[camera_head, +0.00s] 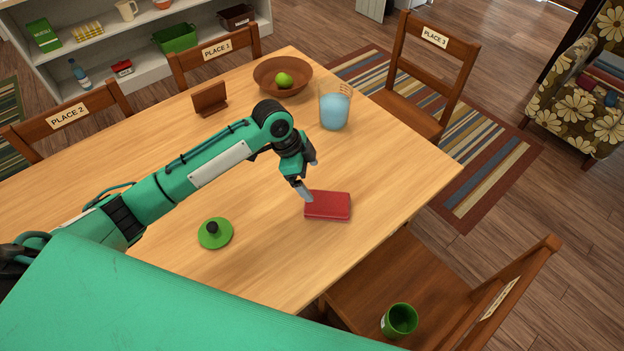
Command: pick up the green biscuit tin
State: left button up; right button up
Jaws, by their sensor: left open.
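An open, round green container (399,320), which looks like the green biscuit tin, stands on the seat of the wooden chair at lower right. A round green lid (215,233) with a dark knob lies apart from it on the table. My left gripper (308,180) is open and points down at the upper left edge of a red box (328,206). Whether it touches the box I cannot tell. The gripper is well away from the green container. My right gripper is not in view.
The wooden table (400,170) carries a brown bowl (268,78) with a green apple (284,80), a blue-filled clear pitcher (334,110) and a small brown stand (209,98). Chairs surround the table. The near chair's back (515,285) rises right of the green container.

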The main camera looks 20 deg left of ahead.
aim_at(400, 320)
jog(key=k+l, duration=0.2)
jog(key=k, duration=0.3)
jog(key=k+l, duration=0.25)
jog(key=k, duration=0.2)
jog(key=k+l, duration=0.2)
jog(key=k, duration=0.3)
